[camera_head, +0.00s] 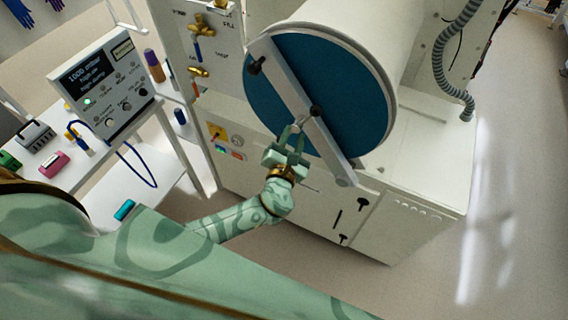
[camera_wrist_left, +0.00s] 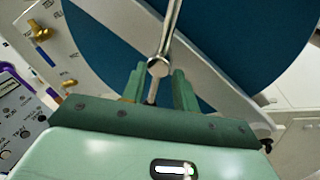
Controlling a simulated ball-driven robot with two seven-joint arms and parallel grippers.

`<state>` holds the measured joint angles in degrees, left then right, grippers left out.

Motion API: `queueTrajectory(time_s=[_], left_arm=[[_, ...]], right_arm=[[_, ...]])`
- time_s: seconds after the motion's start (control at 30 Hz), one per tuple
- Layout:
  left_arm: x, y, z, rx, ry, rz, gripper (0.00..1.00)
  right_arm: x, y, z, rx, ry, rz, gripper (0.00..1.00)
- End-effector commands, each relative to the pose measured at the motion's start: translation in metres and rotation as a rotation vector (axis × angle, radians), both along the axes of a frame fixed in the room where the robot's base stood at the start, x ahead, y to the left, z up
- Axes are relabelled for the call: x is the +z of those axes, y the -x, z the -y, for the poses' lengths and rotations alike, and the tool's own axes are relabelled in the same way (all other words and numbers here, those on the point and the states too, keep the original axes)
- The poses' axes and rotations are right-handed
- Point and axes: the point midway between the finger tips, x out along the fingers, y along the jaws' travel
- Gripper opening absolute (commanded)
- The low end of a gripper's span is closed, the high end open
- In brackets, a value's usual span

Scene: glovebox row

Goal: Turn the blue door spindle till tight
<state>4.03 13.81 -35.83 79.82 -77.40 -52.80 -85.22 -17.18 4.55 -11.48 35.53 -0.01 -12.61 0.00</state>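The round blue door (camera_head: 350,90) closes the end of a white cylinder, with a pale clamp bar (camera_head: 282,85) slanting across it. The door's blue face also fills the back of the left wrist view (camera_wrist_left: 250,45). A metal spindle handle (camera_head: 316,110) with a dark end sits near the middle of the bar; in the left wrist view it is a shiny rod (camera_wrist_left: 170,25) with a round knob. My left gripper (camera_head: 291,136) is at the handle's lower end. Its two green fingers (camera_wrist_left: 158,85) stand apart, with the rod's end between them; contact is unclear. My right gripper is out of view.
A brass valve panel (camera_head: 198,72) stands left of the door. A meter box (camera_head: 105,80) and small coloured items are on the bench at left. A ribbed hose (camera_head: 440,65) hangs at right. The floor at right is clear.

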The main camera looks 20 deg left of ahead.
Motion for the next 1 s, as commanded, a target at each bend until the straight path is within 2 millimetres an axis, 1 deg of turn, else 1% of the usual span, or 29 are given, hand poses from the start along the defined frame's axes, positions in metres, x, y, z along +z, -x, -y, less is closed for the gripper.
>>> queueTrajectory(time_s=[0.03, 0.2, 0.3, 0.4, 0.5, 0.6, 1.0], left_arm=[[-0.002, 0.015, 0.003, -0.002, 0.003, -0.004, 0.30], [-0.003, 0.061, 0.011, -0.001, 0.002, -0.005, 0.30], [-0.003, 0.085, 0.016, -0.001, 0.001, -0.004, 0.30], [-0.003, 0.103, 0.019, -0.001, 0.000, -0.005, 0.30], [-0.003, 0.114, 0.021, 0.000, -0.001, -0.004, 0.30], [-0.002, 0.120, 0.022, -0.001, -0.001, -0.003, 0.30], [-0.001, 0.121, 0.023, 0.000, -0.002, -0.003, 0.30]], right_arm=[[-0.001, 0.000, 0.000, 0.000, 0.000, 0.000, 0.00], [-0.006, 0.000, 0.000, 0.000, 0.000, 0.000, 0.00], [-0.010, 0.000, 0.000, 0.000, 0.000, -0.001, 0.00], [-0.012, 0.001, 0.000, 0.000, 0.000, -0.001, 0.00], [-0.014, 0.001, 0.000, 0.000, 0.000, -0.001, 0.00], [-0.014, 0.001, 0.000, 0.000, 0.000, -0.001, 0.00], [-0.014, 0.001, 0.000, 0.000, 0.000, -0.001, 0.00]])
